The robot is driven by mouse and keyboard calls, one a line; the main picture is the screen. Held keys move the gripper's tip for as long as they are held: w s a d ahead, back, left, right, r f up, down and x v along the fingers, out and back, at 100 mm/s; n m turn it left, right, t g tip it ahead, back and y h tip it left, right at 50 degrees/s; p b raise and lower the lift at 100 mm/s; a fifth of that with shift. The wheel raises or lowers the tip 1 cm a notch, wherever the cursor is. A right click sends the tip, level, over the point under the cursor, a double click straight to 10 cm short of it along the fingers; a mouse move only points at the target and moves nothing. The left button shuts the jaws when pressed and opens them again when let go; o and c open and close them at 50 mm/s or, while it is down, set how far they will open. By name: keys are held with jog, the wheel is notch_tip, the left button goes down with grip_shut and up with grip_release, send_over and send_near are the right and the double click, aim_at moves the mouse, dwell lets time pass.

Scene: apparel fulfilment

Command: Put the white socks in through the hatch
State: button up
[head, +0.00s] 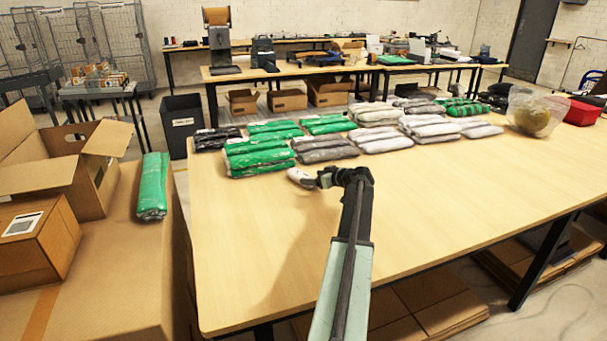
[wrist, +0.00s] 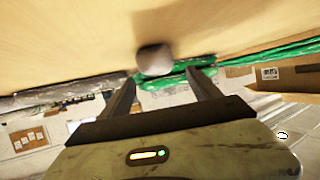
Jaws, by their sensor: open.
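The white socks (head: 300,177) show as a small pale bundle on the wooden table (head: 420,215), at the left tip of my gripper (head: 318,180). In the wrist view the bundle (wrist: 154,60) is a rounded grey-white shape, just ahead of and between the fingertips of my gripper (wrist: 160,78). The two fingers are apart, so the gripper is open. I cannot tell whether either finger touches the socks. My gripper partly hides them in the head view. I cannot make out a hatch in either view.
Several green (head: 258,158), grey (head: 325,149) and white packs lie behind the gripper. An open carton (head: 70,165) and a green pack (head: 153,187) are at the left. The table's front is clear.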

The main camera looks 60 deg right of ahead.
jog(key=p+v, duration=0.1)
jog(key=v, duration=0.3)
jog(key=shift+s+r, duration=0.2)
jog(key=shift+o, duration=0.5)
